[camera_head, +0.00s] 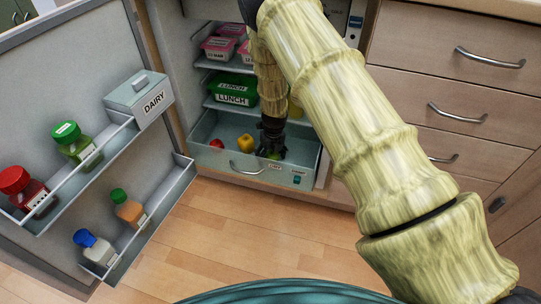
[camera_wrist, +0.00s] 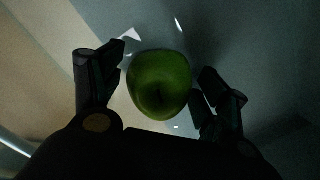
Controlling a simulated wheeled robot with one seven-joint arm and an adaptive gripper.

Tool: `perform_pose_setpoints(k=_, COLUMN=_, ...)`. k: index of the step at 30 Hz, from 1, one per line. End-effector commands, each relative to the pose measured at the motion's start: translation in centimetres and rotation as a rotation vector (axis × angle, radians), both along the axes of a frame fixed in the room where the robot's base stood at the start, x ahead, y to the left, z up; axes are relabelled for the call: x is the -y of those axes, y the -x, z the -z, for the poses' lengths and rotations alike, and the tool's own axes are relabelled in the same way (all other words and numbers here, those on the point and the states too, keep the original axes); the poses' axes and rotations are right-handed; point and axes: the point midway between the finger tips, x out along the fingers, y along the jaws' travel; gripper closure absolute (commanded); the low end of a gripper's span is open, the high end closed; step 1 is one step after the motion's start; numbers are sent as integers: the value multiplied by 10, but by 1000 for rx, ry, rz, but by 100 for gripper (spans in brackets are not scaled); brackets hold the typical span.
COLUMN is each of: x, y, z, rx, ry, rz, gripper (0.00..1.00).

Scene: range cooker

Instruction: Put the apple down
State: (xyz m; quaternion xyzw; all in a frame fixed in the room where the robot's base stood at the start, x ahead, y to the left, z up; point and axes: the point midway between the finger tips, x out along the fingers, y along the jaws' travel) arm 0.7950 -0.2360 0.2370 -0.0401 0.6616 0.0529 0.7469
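The green apple (camera_wrist: 160,85) is between the two fingers of my gripper (camera_wrist: 163,65) in the wrist view. The fingers are spread, with a narrow gap on each side of the apple. In the head view my gripper (camera_head: 272,140) points down into the fridge's bottom drawer (camera_head: 215,158). A little of the green apple (camera_head: 274,155) shows at the fingertips there, low in the drawer. The drawer floor beneath it is dark, and its contact with the apple is hard to make out.
A red fruit (camera_head: 216,143) and a yellow one (camera_head: 245,143) lie left of my gripper in the drawer. A green lunch box (camera_head: 232,88) sits on the shelf above. The fridge door (camera_head: 75,80) stands open at the left, with bottles in its racks.

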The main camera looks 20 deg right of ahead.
Motion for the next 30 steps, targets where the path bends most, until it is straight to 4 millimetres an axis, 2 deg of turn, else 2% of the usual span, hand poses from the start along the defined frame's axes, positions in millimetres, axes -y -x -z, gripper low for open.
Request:
perform_pose_setpoints(k=11, x=0, y=0, z=-2, rx=0, ry=0, rz=0, gripper=22)
perform_pose_setpoints(k=17, x=1, y=3, z=-29, rx=0, ry=0, rz=0, gripper=22)
perform_pose_setpoints(k=24, x=2, y=7, z=-74, rx=1, ry=1, rz=0, gripper=22)
perform_pose_setpoints(k=30, x=2, y=12, z=-104, rx=0, ry=0, rz=0, gripper=22)
